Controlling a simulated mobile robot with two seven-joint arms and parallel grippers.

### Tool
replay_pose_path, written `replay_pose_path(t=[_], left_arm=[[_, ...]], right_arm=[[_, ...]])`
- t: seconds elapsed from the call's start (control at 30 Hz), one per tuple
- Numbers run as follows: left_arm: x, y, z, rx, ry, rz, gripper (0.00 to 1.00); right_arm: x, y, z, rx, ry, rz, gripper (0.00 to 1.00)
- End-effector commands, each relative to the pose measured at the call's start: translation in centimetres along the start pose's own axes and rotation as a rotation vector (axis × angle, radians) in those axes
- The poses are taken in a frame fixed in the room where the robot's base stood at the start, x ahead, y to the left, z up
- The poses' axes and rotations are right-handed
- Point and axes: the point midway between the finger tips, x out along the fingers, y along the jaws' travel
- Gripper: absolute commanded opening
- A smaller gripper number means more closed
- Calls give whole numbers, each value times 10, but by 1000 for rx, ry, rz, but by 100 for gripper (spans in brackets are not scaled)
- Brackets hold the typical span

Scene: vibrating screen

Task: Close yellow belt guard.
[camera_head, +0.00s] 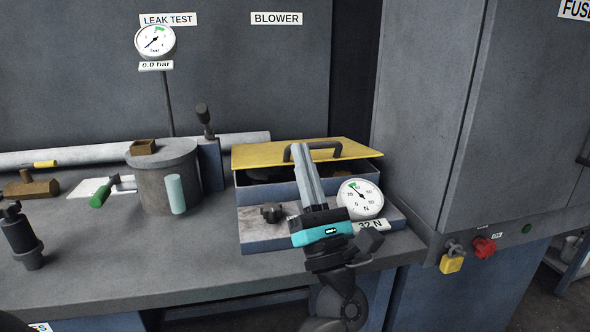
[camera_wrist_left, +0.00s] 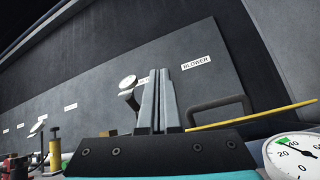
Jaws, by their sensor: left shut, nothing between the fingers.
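The yellow belt guard (camera_head: 262,156) is a flat lid over a blue-grey box (camera_head: 270,194) on the bench. A dark gap shows between the lid and the box's front rim, so the lid stands partly open. Its dark handle (camera_head: 335,147) is on top. In the left wrist view the guard (camera_wrist_left: 256,116) is seen nearly edge-on, with its handle (camera_wrist_left: 222,103) to the right of my fingers. My left gripper (camera_head: 302,150) is shut and empty, its fingers pointing up in front of the guard and overlapping the handle's left end. I cannot tell whether they touch. My right gripper is not in view.
A round force gauge (camera_head: 361,199) and a dark knob (camera_head: 271,212) sit in front of the box. A grey pot (camera_head: 163,182) and a lever (camera_head: 205,118) stand to the left. A tall cabinet (camera_head: 424,110) rises on the right. The bench's front strip (camera_head: 160,275) is clear.

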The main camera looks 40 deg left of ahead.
Motion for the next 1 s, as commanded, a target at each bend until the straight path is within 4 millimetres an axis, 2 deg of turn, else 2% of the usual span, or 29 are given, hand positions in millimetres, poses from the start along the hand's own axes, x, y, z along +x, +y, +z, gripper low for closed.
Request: replay_pose_path(t=[0.03,0.1,0.2,0.33,0.47,0.8,1.0], left_arm=[[-16,-14,-20,-71,99,-49,0],[-33,-29,-39,-163,209,-96,0],[-52,-44,-57,-252,317,-135,0],[-60,-52,-65,-302,373,-152,0],[-48,-55,-70,-304,374,-151,0],[9,-66,-89,-301,370,-151,0],[27,-70,-96,-300,370,-152,0]], right_arm=[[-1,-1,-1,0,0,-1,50],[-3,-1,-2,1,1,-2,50],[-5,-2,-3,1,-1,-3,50],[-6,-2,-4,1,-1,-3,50],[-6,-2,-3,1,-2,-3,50],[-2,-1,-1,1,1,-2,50],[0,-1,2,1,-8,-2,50]])
